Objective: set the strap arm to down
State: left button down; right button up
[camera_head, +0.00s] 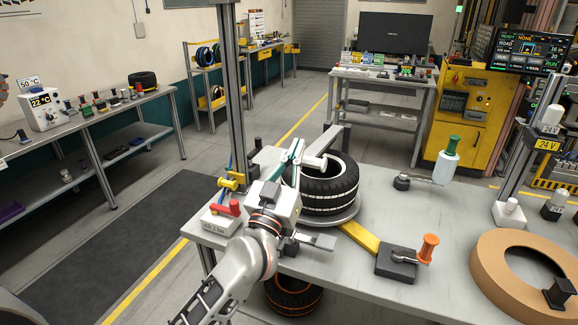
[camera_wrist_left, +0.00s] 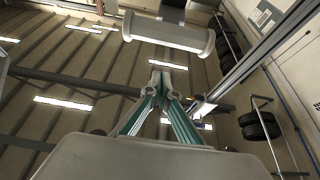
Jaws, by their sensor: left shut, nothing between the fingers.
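A grey strap arm (camera_head: 331,139) reaches over a black tyre (camera_head: 331,190) with white bands, which lies on a round plate on the grey table. A pale cylinder (camera_head: 316,162) hangs at the arm's near end, above the tyre. It also shows large at the top of the left wrist view (camera_wrist_left: 168,36). My left gripper (camera_head: 296,147) is shut and empty, its green-sided fingers pointing up just left of the cylinder. In the left wrist view the fingertips (camera_wrist_left: 168,66) lie below the cylinder in the picture; contact cannot be told. My right gripper is not in view.
A red-handled white box (camera_head: 222,217) and an upright post (camera_head: 235,90) stand left of the tyre. A yellow bar (camera_head: 360,236), an orange-handled clamp (camera_head: 428,248), a green-topped bottle (camera_head: 446,162) and a brown ring (camera_head: 488,270) are to the right. Bare table lies between them.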

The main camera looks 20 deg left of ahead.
pick_arm(q)
jog(key=w+f+b, duration=0.2)
jog(key=f, duration=0.1)
jog(key=shift+f, duration=0.15)
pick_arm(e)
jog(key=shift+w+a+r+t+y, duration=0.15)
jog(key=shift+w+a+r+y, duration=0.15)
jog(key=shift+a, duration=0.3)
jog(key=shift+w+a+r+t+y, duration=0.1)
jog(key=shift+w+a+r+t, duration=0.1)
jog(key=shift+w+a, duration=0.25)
pick_arm(q)
jog(key=shift+f, duration=0.1)
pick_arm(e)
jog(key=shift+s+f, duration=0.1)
